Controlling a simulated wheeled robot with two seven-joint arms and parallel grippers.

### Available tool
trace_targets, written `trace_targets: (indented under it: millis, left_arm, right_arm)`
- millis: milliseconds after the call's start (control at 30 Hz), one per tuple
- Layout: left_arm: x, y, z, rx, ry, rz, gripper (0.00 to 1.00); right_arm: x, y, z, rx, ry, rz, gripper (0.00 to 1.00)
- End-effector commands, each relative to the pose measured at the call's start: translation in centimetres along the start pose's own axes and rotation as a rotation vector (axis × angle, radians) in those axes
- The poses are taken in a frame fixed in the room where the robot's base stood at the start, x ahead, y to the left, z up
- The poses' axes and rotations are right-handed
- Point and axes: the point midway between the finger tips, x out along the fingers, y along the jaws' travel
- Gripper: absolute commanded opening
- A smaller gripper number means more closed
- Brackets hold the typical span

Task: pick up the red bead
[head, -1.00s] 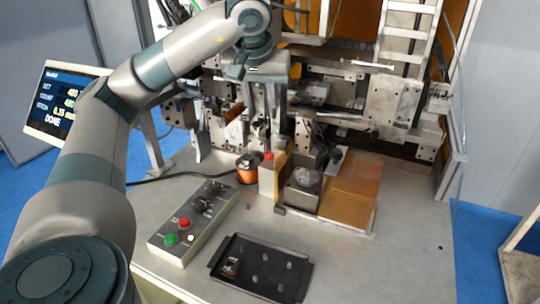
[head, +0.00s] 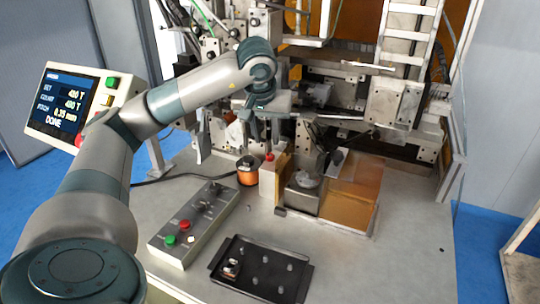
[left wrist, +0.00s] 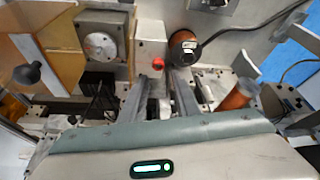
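The red bead (head: 269,157) sits on top of a pale upright block (head: 268,181) beside the copper wire spool. In the left wrist view the open fingers (left wrist: 168,72) reach toward the block. The exact height gap between fingertips and bead is hard to tell. My right gripper is not in view.
The copper spool (head: 247,170) stands close left of the block. A grey fixture (head: 303,195) and brown plate (head: 350,200) stand to the right. The winder's metal parts (head: 395,100) crowd behind. A control box (head: 193,225) and black tray (head: 262,270) lie in front.

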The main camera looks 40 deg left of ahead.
Motion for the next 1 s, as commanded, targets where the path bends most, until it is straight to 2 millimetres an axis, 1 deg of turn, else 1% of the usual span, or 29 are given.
trace_targets:
  millis: [33, 100, 200, 567, 700, 867, 1000]
  left_arm:
    - [0.6, -0.1, 0.0, -0.001, -0.004, -0.003, 0.29]
    - [1.3, -0.1, -0.1, -0.001, -0.002, -0.002, 0.29]
    - [1.9, 0.0, 0.0, -0.001, -0.001, -0.001, 0.29]
    - [2.1, 0.0, 0.0, 0.0, 0.0, 0.0, 0.29]
    - [2.5, 0.0, 0.0, 0.0, -0.001, -0.002, 0.29]
    - [3.8, 0.2, 0.1, 0.001, -0.004, -0.003, 0.29]
    - [5.5, 0.3, 0.1, 0.0, -0.003, -0.003, 0.29]
  right_arm:
    - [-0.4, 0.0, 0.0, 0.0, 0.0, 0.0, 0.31]
    - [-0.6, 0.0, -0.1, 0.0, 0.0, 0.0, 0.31]
    - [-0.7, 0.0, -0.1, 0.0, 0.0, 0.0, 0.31]
    - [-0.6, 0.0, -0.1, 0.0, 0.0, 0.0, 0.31]
    - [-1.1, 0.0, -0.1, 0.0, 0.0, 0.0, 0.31]
    - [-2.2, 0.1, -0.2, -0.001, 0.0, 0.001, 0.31]
    - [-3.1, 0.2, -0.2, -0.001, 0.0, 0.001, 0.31]
